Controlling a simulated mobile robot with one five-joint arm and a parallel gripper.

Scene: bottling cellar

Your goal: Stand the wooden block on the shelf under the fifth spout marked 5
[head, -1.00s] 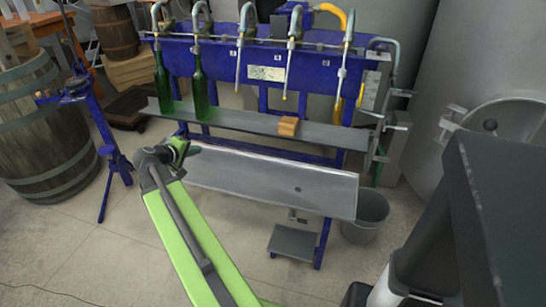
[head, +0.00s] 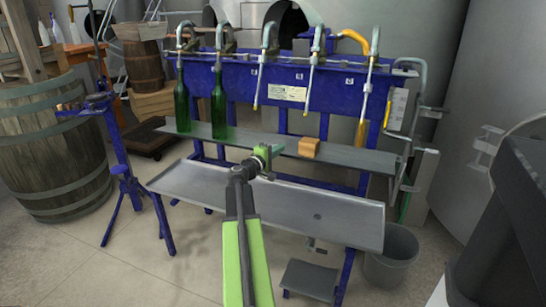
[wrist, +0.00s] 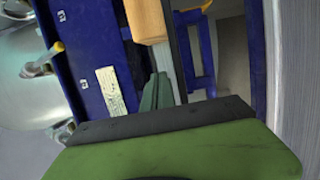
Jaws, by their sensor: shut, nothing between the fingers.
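The wooden block (head: 309,147) sits on the narrow grey shelf (head: 245,138), right of the middle, roughly below the fourth spout (head: 310,85). The fifth spout (head: 364,95) is the rightmost one; its marking is too small to read. An amber, narrow thing (head: 361,134) shows below it near the shelf. My gripper (head: 266,153) is shut and empty, left of the block at the shelf's front edge. In the wrist view the block (wrist: 146,20) is cut by the top edge, beyond my fingertips (wrist: 160,78) and apart from them.
Two green bottles (head: 182,108) (head: 219,108) stand on the shelf's left part under the first two spouts. A metal tray (head: 280,207) lies below the shelf. The blue frame (head: 290,80) rises behind. A grey bucket (head: 391,258) stands at the right. A barrel (head: 52,148) is at the left.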

